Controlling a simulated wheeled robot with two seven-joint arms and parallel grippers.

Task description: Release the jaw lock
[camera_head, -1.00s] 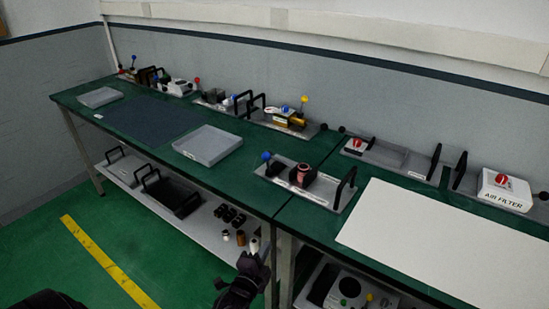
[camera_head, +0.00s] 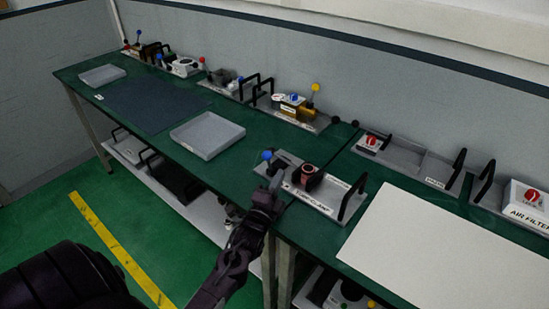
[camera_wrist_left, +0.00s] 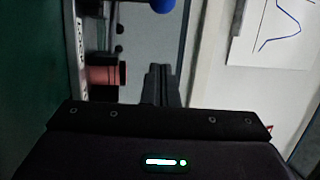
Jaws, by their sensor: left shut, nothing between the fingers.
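The jaw fixture is a grey tray (camera_head: 322,205) with a black handle at its right end, near the front edge of the green bench. A lever with a blue ball knob (camera_head: 267,155) stands at its left end. Black jaws stand beside a reddish cylinder (camera_head: 307,171). My left gripper (camera_head: 275,182) is at the tray's front left, just below the blue knob in the picture. In the left wrist view its fingers (camera_wrist_left: 160,84) are shut and empty. The blue knob (camera_wrist_left: 162,5) is ahead at the top edge, apart from them; the reddish cylinder (camera_wrist_left: 107,75) is to their left.
An empty grey tray (camera_head: 208,134) lies to the left, and a white board (camera_head: 450,245) covers the bench to the right. Other fixtures with handles and knobs line the wall, among them one with a yellow knob (camera_head: 315,87). A lower shelf (camera_head: 200,208) runs beneath.

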